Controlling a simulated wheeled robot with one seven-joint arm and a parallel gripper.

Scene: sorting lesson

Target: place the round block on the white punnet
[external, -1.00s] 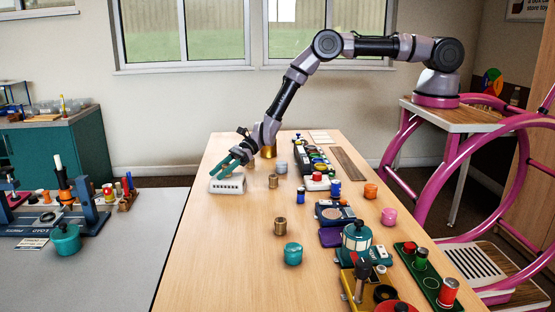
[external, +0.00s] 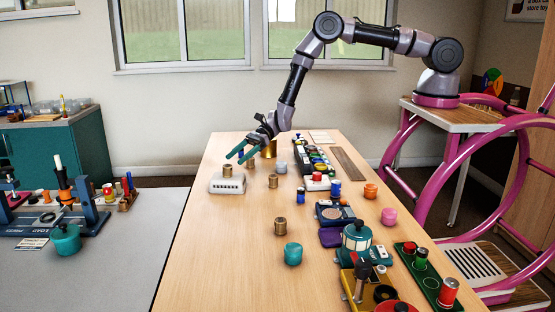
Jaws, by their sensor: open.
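The white punnet (external: 227,185) stands on the wooden table toward its far left edge. A brown round block (external: 227,171) shows at the punnet's top; whether it sits inside or on the rim is too small to tell. My gripper (external: 238,155), with teal fingers, is open, above and slightly right of the block and apart from it. Similar brown round blocks stand on the table, one in the middle (external: 280,226) and one right of the punnet (external: 273,181).
A teal pot-like block (external: 293,254) stands near the front. A brass cylinder (external: 269,149) stands behind my gripper. Trays and coloured pieces, including a black tray (external: 303,164), crowd the table's right side. The left front of the table is clear.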

